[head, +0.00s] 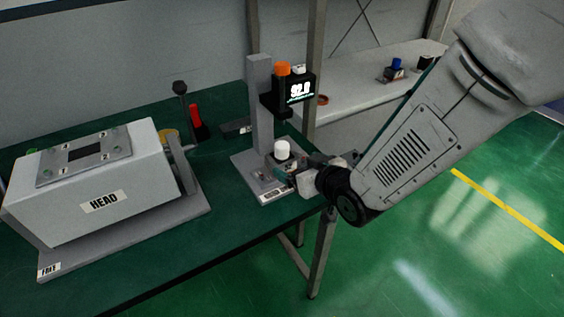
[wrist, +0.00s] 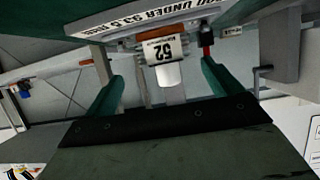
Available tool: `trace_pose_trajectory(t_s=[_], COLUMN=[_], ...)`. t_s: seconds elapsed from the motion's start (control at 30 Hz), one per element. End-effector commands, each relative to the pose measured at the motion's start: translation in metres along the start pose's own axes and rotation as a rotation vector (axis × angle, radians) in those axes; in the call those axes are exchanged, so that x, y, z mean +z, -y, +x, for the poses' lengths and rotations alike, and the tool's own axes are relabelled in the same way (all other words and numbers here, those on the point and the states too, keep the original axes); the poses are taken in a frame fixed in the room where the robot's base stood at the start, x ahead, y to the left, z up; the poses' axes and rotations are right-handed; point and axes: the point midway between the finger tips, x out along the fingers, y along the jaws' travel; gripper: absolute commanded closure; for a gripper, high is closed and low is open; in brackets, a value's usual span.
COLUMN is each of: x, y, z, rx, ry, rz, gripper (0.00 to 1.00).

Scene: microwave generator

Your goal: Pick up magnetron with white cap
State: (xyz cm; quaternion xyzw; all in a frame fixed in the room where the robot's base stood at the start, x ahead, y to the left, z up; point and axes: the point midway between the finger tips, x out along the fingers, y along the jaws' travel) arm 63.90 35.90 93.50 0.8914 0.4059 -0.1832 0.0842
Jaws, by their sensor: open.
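The magnetron with the white cap (head: 282,150) stands upright on the grey base of a test stand (head: 259,80). My gripper (head: 285,176) is low at the magnetron's right front side. In the wrist view my gripper (wrist: 162,74) is open, with one finger on each side of the magnetron and visible gaps between. I cannot tell from the head view how far the fingers reach past its body.
The stand carries a lit display (head: 298,90) and an orange knob (head: 282,69) above the magnetron. A grey box marked HEAD (head: 105,200) is at left. A red-handled item (head: 196,120) stands behind. A blue-capped part (head: 396,66) sits on the rear bench. Floor at right is clear.

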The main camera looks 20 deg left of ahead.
Motion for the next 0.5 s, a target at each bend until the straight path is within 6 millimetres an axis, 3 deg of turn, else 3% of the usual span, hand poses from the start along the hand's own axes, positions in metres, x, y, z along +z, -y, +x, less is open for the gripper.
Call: trace_pose_trajectory(t_s=[0.5], x=[0.002], y=[0.008], z=[0.065], rx=[-0.009], ry=[-0.013], rz=[-0.002], gripper=[0.09])
